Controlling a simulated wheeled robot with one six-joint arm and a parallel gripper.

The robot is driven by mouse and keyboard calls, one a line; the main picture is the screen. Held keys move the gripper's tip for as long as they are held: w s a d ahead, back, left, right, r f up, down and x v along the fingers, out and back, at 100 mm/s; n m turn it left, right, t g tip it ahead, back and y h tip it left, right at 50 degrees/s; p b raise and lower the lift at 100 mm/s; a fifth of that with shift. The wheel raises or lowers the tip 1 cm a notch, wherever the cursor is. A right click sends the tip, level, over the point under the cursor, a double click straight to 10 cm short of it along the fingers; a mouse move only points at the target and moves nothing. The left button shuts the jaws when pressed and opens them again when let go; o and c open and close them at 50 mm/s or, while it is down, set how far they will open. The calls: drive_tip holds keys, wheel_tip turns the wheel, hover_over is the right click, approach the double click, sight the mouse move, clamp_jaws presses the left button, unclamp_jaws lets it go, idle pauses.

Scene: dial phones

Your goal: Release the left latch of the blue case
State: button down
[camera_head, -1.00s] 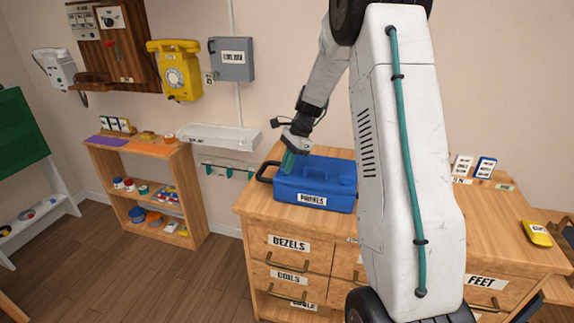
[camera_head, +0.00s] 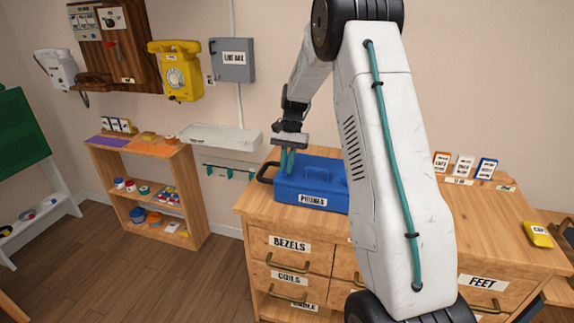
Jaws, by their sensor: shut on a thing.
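The blue case (camera_head: 325,190) lies with its lid closed on the wooden drawer cabinet, with a "PHONES" label on its front. A dark handle (camera_head: 265,172) sticks out at its left end. My gripper (camera_head: 287,160) points down at the left end of the case, its teal fingers close together at the lid's left edge. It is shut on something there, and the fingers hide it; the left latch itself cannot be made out. My arm covers the right end of the case.
A white wall shelf (camera_head: 220,137) is left of my gripper.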

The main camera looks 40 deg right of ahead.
drive_tip(key=shift+n, duration=0.3)
idle(0.4)
drive_tip(key=c, duration=1.5)
unclamp_jaws()
drive_tip(key=v, duration=0.8)
drive_tip(key=shift+a, duration=0.15)
drive_tip(key=shift+f, duration=0.1)
